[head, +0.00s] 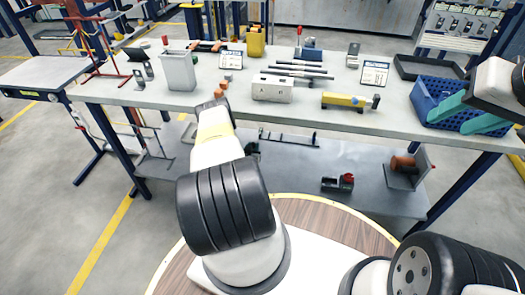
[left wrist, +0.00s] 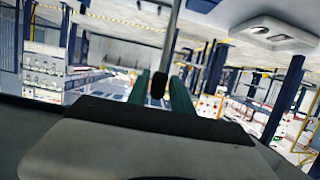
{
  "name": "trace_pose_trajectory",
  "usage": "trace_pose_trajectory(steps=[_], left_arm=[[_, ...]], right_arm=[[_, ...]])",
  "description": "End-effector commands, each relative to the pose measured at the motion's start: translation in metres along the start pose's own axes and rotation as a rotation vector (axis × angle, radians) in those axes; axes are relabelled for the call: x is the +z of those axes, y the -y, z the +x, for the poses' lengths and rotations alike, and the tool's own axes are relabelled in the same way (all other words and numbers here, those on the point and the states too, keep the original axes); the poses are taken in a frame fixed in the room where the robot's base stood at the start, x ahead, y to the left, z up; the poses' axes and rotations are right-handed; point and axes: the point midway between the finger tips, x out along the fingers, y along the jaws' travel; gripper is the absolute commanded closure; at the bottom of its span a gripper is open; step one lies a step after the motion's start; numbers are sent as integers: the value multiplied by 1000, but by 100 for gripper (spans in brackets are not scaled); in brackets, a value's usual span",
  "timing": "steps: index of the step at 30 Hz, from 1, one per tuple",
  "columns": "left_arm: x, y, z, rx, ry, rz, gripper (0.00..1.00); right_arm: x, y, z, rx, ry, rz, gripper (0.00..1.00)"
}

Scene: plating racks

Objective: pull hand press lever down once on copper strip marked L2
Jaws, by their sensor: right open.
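My left gripper shows in the left wrist view (left wrist: 161,90), its two teal fingers on either side of a small dark upright piece (left wrist: 158,86). I cannot tell whether they grip it. In the head view the left arm reaches over the table's front edge and its fingers are hidden. My right gripper (head: 468,113) is open above the blue basket at the right. Small copper-coloured pieces (head: 224,83) lie just beyond the left arm's end. A blue device with a thin red-tipped upright (head: 299,34) stands at the back; I cannot tell if it is the hand press. No L2 mark is readable.
The grey worktable (head: 320,122) holds a pale bin (head: 179,72), a white slotted block (head: 272,89), a yellow-bodied tool (head: 343,101), dark bars (head: 298,72), a blue basket (head: 424,103) and a black tray (head: 425,67). A lower shelf (head: 290,170) holds small fixtures.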

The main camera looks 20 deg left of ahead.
Motion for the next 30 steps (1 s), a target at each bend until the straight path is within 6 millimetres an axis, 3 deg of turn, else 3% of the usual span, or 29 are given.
trace_pose_trajectory(steps=[1, 3, 4, 14, 30], left_arm=[[0, 0, 0, 0, 0, 0, 61], [0, 0, 0, 0, 1, 0, 47], [1, 0, 0, 0, 1, 0, 45], [2, -1, -3, 1, 4, 0, 45], [1, 0, -56, 2, 5, 0, 45]], right_arm=[[0, 0, 0, 0, 0, 0, 53], [0, 0, 0, 0, 0, 0, 53], [0, 0, 0, 0, 0, 0, 53], [0, 0, 0, 0, 0, 0, 53], [0, 0, 0, 0, 0, 0, 53]])
